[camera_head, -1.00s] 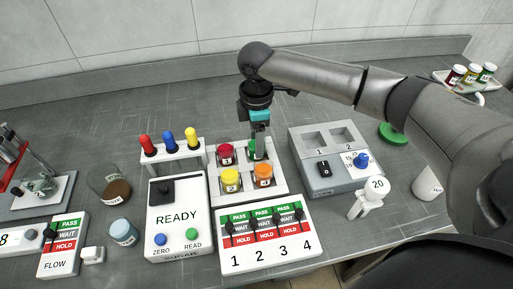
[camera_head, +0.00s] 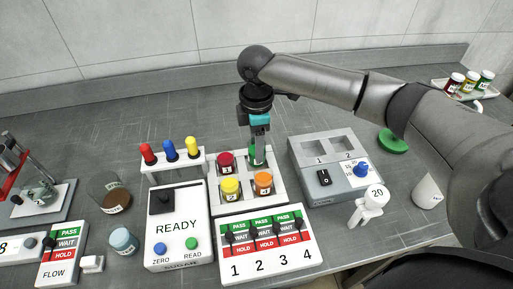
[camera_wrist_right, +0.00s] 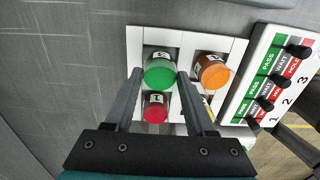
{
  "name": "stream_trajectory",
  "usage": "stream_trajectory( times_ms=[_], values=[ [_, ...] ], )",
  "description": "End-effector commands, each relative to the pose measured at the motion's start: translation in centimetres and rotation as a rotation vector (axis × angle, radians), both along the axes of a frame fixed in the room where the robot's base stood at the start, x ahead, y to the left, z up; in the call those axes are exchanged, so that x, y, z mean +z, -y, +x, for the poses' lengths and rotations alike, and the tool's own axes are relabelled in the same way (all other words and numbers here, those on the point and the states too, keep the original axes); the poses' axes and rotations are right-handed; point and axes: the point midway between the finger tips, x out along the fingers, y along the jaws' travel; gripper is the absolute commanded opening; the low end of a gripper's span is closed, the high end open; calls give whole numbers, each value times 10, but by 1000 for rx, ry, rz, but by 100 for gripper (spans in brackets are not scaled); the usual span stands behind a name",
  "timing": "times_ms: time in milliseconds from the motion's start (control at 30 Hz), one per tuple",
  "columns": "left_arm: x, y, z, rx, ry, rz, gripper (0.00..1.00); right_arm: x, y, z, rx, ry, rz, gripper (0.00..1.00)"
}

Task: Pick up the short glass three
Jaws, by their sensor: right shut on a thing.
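The short glass three is a small jar with a green top and a white label (camera_wrist_right: 160,72). It is at the back right position of the white four-place rack (camera_head: 279,197). In the head view its green side (camera_head: 251,153) shows only partly behind the finger. My right gripper (camera_wrist_right: 159,76) comes down from above, its two fingers closed on either side of the green jar. Whether the jar's base is clear of the rack is hidden. My left gripper is not in view.
Close neighbours in the rack are a red jar (camera_head: 226,161), a yellow jar (camera_head: 230,188) and an orange jar (camera_head: 263,183). A PASS/WAIT/HOLD panel (camera_head: 267,262) stands in front. A grey two-well box (camera_head: 345,190) stands right, a READY box (camera_head: 178,228) left.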

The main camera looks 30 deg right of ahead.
Motion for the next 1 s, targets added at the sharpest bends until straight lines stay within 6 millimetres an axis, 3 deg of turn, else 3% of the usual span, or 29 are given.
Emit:
stream_trajectory(
  times_ms=[400, 600, 800, 1000],
  values=[
    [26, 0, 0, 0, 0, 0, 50, 118, -1, 2, 0, 8, 3, 0],
    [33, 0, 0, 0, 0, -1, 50, 161, -1, 1, 1, 6, 2, 0],
    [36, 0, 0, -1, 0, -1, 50, 183, -1, 1, 0, 4, 2, 0],
    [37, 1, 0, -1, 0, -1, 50, 187, 0, 1, 0, 1, 2, 0]
  ],
)
